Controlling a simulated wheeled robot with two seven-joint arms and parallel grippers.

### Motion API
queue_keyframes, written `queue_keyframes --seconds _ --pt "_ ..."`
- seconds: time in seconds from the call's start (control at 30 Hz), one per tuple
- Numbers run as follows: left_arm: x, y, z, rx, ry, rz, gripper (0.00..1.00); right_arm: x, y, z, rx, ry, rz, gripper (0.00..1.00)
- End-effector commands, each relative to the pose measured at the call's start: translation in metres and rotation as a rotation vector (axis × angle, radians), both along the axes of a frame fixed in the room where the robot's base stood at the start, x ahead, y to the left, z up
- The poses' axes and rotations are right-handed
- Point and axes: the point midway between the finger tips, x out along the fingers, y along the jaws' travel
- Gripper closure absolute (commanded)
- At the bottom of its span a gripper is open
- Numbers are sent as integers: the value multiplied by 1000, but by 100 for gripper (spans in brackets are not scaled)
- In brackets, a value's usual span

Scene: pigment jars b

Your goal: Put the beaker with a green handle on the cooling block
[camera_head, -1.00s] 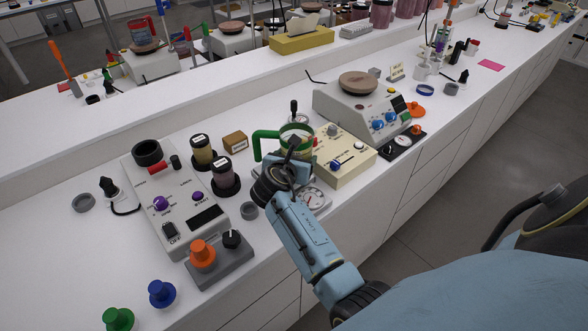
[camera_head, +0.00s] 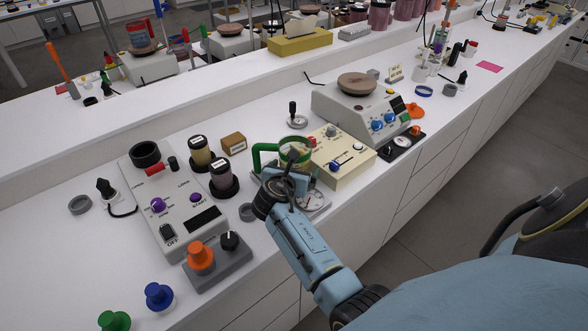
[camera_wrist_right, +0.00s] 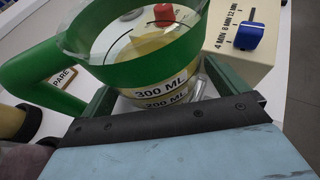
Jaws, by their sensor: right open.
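The beaker with a green handle (camera_head: 293,153) is upright at the middle of the bench, its green handle to the left. In the right wrist view the clear beaker (camera_wrist_right: 145,72), marked 300 ML, sits between the fingers of my right gripper (camera_wrist_right: 165,100), which is open around it. In the head view my right gripper (camera_head: 285,172) hides the beaker's lower part. Just under and in front is a low grey block with a round dial (camera_head: 317,204), possibly the cooling block. The beaker's base is hidden, so contact cannot be told. My left gripper is out of view.
A cream box with knobs (camera_head: 343,164) stands close right of the beaker. Two dark-based jars (camera_head: 222,176) stand left, beside a grey control box (camera_head: 180,232). A black-knobbed stand (camera_head: 297,121) is behind. A scale (camera_head: 360,105) stands farther right.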

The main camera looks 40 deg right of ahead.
Motion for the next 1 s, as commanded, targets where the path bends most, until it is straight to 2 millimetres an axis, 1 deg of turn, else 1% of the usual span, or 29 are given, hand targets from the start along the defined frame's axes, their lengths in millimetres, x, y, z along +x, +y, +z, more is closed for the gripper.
queue_keyframes --seconds 0.13,0.2,0.27,0.37,0.6,0.73,0.9,1.0 --pt "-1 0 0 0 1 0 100 0 0 1 0 0 0 1" --pt "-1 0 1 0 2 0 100 0 0 4 0 -1 0 1" --pt "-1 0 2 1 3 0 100 -3 5 6 0 0 1 1" --pt "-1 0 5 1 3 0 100 -13 17 12 3 0 1 1" --pt "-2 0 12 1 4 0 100 -43 55 32 3 1 1 1" --pt "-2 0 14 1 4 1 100 -57 71 41 3 -1 0 1" --pt "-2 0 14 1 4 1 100 -67 84 48 0 0 1 1" --pt "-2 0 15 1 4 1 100 -69 87 49 1 1 0 1"
